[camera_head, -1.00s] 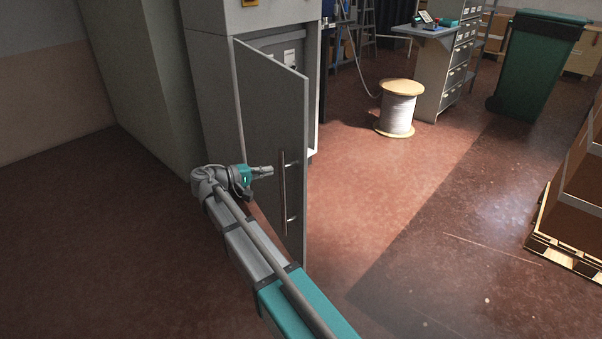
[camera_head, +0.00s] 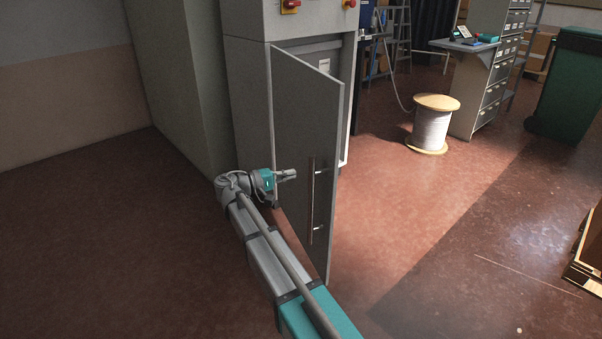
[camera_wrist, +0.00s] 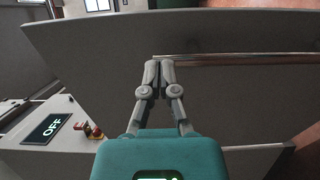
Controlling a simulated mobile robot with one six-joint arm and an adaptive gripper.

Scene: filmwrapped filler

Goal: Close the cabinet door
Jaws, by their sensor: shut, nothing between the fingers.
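The cabinet door (camera_head: 299,130) is a tall grey panel hinged at its left edge, standing wide open from the grey cabinet (camera_head: 246,92). A long vertical bar handle (camera_head: 311,200) is on its outer face, near the free edge. My gripper (camera_head: 291,174) is shut and empty, in front of the door's outer face, just left of the handle. In the wrist view the shut fingertips (camera_wrist: 159,63) point at the door panel (camera_wrist: 100,62), with the handle (camera_wrist: 240,60) beginning beside them. I cannot tell whether the fingertips touch the door.
Red switches on yellow (camera_head: 290,5) sit above the door. An OFF display (camera_wrist: 53,128) shows in the wrist view. A cable spool (camera_head: 431,124), a drawer unit (camera_head: 489,95) and a green bin (camera_head: 570,85) stand to the right. The floor between door and spool is clear.

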